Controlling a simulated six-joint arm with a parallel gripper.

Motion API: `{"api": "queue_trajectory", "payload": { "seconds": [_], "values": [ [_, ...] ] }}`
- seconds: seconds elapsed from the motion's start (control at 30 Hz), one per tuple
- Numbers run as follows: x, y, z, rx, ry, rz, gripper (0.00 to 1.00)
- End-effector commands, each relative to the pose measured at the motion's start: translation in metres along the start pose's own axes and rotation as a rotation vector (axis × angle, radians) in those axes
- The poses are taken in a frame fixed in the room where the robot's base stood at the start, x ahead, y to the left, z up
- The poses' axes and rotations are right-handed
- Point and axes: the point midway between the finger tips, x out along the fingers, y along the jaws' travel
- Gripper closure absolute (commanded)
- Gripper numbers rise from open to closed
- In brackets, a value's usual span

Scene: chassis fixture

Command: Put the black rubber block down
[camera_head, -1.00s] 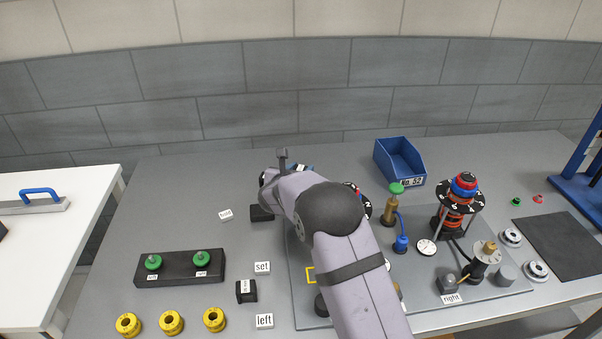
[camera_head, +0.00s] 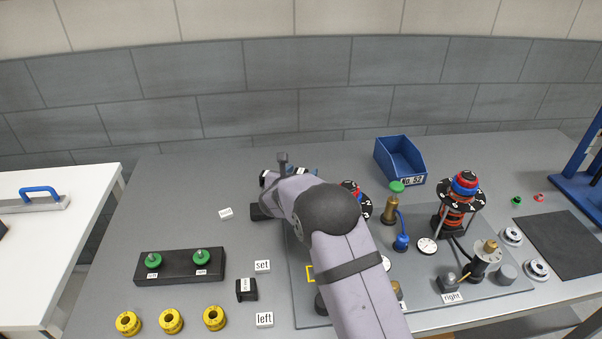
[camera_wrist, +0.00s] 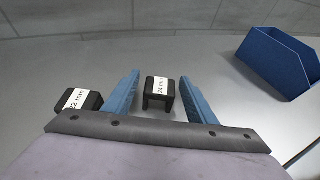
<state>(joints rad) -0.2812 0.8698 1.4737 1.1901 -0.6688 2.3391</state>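My gripper (camera_wrist: 160,76) has two blue fingers standing apart. A black block labelled 24 mm (camera_wrist: 159,92) stands upright between them, with a visible gap on each side. It appears to rest on the grey tabletop. Another black block, labelled 22 mm (camera_wrist: 79,101), is just outside the left finger. In the head view a black block (camera_head: 259,212) shows beside my wrist, and my arm hides the block between the fingers. A further small black block with a label (camera_head: 246,289) lies at the front, near the "set" tag. The frames do not show which block is rubber.
A blue bin (camera_head: 401,160) stands behind and to the right, and also shows in the wrist view (camera_wrist: 281,62). The fixture plate (camera_head: 420,292) with posts and dials lies right of and under my arm. A black stand with green knobs (camera_head: 180,268) and yellow rings (camera_head: 171,321) are front left.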

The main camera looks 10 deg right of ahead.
Motion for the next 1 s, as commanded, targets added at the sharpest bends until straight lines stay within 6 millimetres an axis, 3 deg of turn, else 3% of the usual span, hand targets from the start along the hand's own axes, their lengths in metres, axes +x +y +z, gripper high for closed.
{"api": "queue_trajectory", "payload": {
  "seconds": [0.23, 0.37, 1.0],
  "values": [
    [-0.002, 0.0, 0.005, -0.001, 0.001, 0.0, 0.49],
    [-0.014, 0.002, 0.002, -0.001, 0.0, 0.003, 0.49],
    [-0.11, 0.001, 0.003, 0.001, -0.001, 0.002, 0.49]
  ]
}}
